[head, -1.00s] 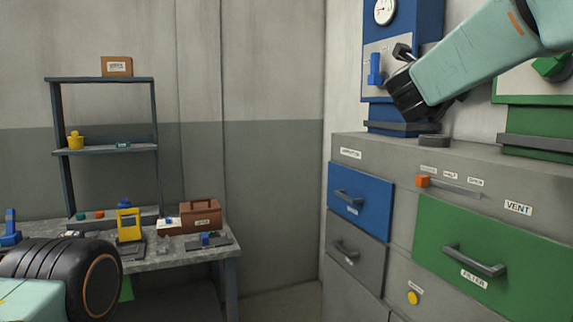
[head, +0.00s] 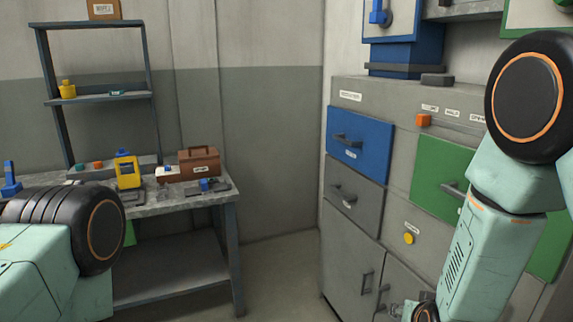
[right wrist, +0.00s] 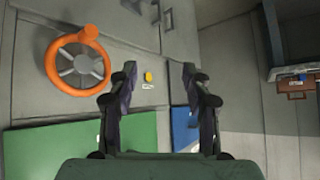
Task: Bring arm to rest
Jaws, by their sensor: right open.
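My right arm (head: 500,230) stands folded at the right of the head view, its forearm pointing down in front of the cabinet. My right gripper (right wrist: 158,78) is open and empty in the right wrist view, its fingers wide apart with the cabinet front beyond them. Part of it shows at the bottom edge of the head view (head: 397,309). My left arm (head: 50,250) comes in at the lower left; its gripper is out of view.
The grey cabinet has a blue drawer (head: 358,143), a green drawer (head: 430,170) and a yellow button (head: 408,239). An orange handwheel (right wrist: 62,78) is near the gripper. A workbench (head: 215,197) with a toolbox (head: 199,162) stands left. Floor between is clear.

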